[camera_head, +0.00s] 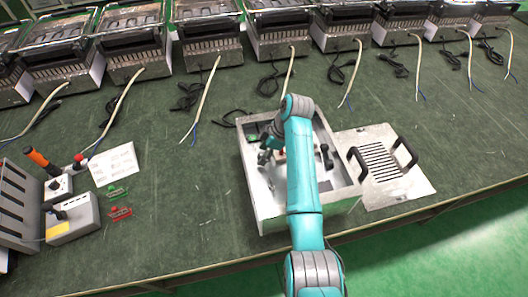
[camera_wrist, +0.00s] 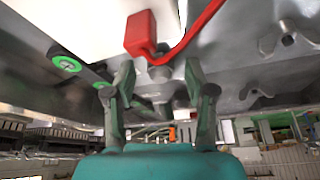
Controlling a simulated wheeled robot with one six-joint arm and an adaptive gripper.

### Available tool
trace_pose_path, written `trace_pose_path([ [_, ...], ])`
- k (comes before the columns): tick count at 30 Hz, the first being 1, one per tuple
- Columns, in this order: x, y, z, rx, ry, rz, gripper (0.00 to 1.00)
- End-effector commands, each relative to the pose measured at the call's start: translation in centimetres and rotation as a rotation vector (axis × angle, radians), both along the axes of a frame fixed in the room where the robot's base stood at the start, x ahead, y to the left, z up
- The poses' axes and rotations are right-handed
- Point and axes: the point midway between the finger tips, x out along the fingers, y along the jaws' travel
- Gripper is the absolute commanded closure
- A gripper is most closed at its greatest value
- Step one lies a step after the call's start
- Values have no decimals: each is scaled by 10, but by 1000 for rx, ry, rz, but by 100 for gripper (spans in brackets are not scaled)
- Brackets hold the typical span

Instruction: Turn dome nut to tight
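My gripper (camera_wrist: 159,78) is open in the wrist view, with one finger on each side of a small grey metal nut (camera_wrist: 160,72), which looks like the dome nut. The nut sits beside a red part (camera_wrist: 140,36) with a red strip running right. I cannot tell whether the fingers touch the nut. In the head view my gripper (camera_head: 266,150) is low inside the open metal box (camera_head: 258,197), near its left wall. The nut is too small or hidden there.
A plate with two black handles (camera_head: 382,165) lies right of the box. A screwdriver with an orange handle (camera_head: 38,157) stands at the left, near red and green clips (camera_head: 120,213). Several heater units with cables line the back.

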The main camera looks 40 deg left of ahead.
Motion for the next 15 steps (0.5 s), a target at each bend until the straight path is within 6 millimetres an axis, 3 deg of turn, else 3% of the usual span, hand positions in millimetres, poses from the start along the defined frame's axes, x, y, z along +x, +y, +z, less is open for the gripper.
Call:
trace_pose_path([
  [1,0,0,0,0,0,0,55],
  [6,0,0,0,0,0,0,98],
  [15,0,0,0,0,0,-17,100],
])
